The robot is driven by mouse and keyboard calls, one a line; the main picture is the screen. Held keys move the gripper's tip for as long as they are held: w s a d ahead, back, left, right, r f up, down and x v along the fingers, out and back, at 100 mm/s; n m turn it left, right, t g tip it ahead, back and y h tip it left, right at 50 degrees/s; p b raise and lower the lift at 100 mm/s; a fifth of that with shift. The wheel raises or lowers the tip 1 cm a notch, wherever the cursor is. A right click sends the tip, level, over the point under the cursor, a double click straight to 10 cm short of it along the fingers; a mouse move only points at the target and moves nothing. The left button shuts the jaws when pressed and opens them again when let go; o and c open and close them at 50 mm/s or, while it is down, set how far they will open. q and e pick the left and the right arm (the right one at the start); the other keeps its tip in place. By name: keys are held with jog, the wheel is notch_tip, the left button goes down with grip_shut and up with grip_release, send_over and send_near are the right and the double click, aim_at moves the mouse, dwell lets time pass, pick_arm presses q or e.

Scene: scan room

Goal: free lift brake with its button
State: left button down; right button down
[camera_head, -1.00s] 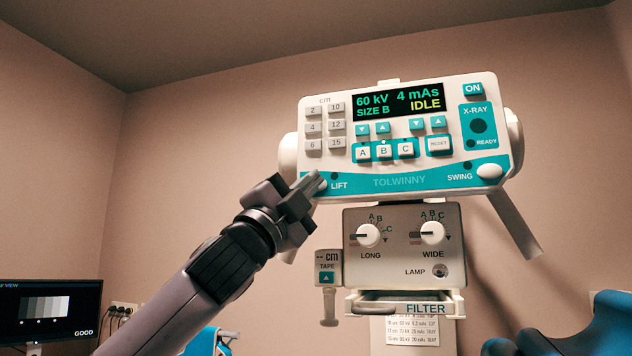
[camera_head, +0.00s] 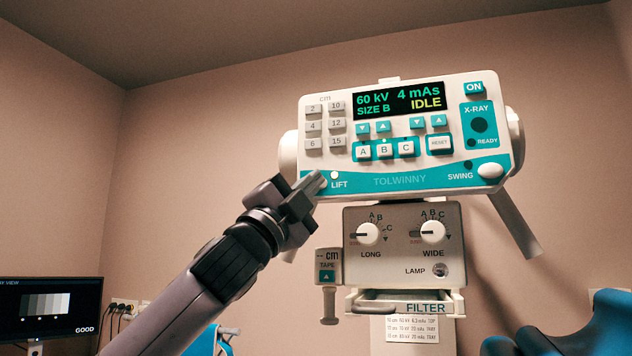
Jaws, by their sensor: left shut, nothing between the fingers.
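The white and teal control panel (camera_head: 400,181) fills the upper middle of the view. Its display (camera_head: 398,100) reads 60 kV, 4 mAs, SIZE B, IDLE. The round white LIFT button (camera_head: 322,185) is at the panel's lower left, mostly hidden behind my left gripper (camera_head: 318,181). That gripper is shut and empty, its fingertips at the button and seemingly touching it. The small lamp (camera_head: 335,175) above the LIFT label is lit white. The SWING button (camera_head: 490,171) is at the lower right, with its lamp (camera_head: 471,165) dark. My right gripper is out of view.
Below the panel is a grey box (camera_head: 385,252) with LONG and WIDE knobs, a TAPE unit (camera_head: 328,266) at its left and a FILTER rail (camera_head: 410,306) beneath. A monitor (camera_head: 50,308) stands at lower left. Blue shapes (camera_head: 605,325) are at lower right.

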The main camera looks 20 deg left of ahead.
pick_arm(q)
jog(key=shift+s, duration=0.8)
jog(key=s+b, duration=0.1)
jog(key=s, duration=0.4)
jog(key=shift+a, duration=0.15)
dwell(1.0)
